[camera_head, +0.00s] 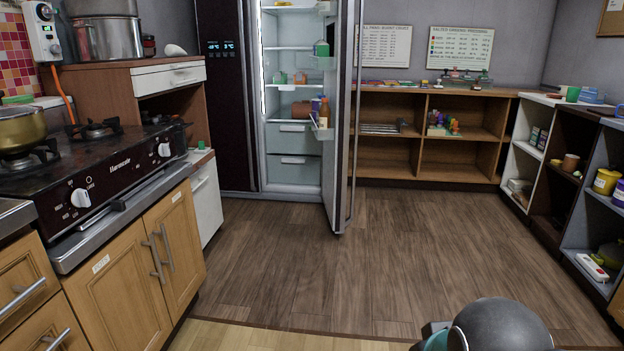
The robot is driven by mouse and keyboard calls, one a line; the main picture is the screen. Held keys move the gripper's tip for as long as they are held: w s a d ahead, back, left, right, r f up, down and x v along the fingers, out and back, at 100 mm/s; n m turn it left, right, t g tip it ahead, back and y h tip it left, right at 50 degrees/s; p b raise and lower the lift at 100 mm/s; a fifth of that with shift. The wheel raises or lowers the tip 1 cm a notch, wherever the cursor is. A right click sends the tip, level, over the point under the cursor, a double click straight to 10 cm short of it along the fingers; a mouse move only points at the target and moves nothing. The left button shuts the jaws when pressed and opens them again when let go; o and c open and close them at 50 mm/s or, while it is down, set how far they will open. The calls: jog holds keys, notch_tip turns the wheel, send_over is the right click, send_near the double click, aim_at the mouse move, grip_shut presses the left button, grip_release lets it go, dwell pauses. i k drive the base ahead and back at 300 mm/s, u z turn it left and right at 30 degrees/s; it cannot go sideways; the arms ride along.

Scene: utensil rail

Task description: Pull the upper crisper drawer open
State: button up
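The upper crisper drawer (293,141) is a grey front low inside the fridge (226,95), at the back left of the room. It looks closed, with a light handle strip near its top edge. The lower crisper drawer (294,172) is right under it and also looks closed. The fridge door (343,120) stands open, swung out toward me on the right of the drawers. Its lower door shelf holds small bottles and hangs close to the right end of the upper drawer front. My gripper is not in view; only a rounded grey part of my arm shows at the bottom right.
A stove (95,175) and wooden cabinets (140,255) line the left side. A white cabinet (205,197) stands just left of the fridge front. Open shelves (430,172) run along the back and right. The wooden floor (390,260) between is clear.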

aim_at(315, 150)
jog(key=z, duration=0.1)
jog(key=i, duration=1.9)
jog(key=u, duration=0.4)
jog(key=i, duration=1.95)
jog(key=u, duration=0.4)
jog(key=i, duration=0.5)
jog(key=u, duration=0.15)
